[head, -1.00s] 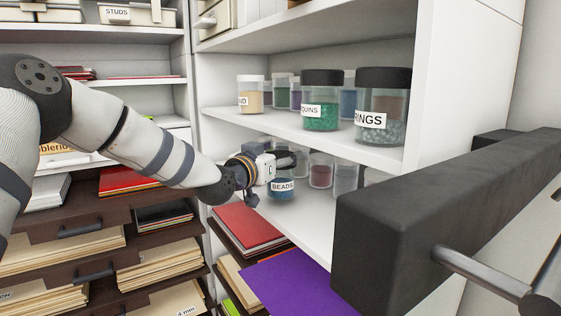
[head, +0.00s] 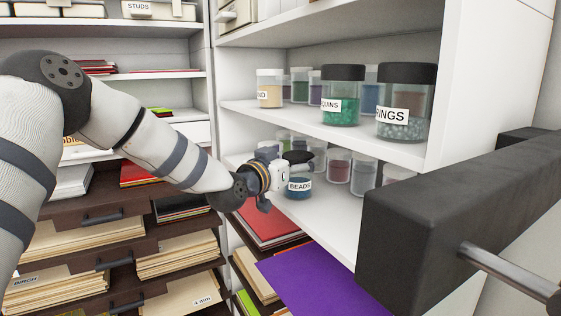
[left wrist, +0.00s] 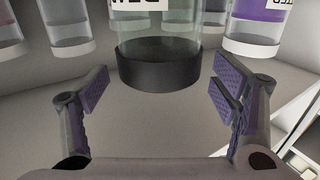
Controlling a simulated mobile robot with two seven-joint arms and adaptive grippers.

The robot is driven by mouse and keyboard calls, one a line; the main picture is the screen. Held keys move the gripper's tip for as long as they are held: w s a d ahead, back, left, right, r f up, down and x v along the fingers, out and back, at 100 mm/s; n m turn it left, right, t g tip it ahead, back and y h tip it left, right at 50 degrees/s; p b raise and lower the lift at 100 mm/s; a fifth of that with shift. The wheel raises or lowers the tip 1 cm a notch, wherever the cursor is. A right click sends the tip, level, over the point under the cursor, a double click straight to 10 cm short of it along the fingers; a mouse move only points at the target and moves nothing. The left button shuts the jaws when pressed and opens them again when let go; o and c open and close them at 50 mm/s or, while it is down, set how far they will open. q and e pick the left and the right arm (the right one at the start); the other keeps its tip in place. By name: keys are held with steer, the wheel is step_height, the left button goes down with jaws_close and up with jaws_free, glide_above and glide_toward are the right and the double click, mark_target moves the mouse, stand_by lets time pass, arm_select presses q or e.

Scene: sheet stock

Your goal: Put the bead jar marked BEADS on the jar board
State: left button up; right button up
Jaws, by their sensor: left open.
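The bead jar (head: 299,190), with blue contents, a white BEADS label and a dark lid, stands upright on the lower white shelf. My left gripper (head: 302,162) is at the jar's upper part and hides some of it. In the left wrist view the jar (left wrist: 168,45) appears upside down, its dark lid towards me. There my left gripper (left wrist: 158,95) is open, its fingers either side of the lid with visible gaps. I cannot make out a jar board in these frames. My right gripper is not in view.
More jars stand close by on the lower shelf, including a dark red one (head: 338,168). The upper shelf holds a sequins jar (head: 341,97) and a RINGS jar (head: 405,105). A large dark bar (head: 450,200) fills the right foreground. Purple sheets (head: 320,278) lie below.

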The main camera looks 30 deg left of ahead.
arm_select(q)
steer(key=s, duration=1)
steer(key=shift+a+r, duration=0.2)
steer(key=shift+r, duration=0.1)
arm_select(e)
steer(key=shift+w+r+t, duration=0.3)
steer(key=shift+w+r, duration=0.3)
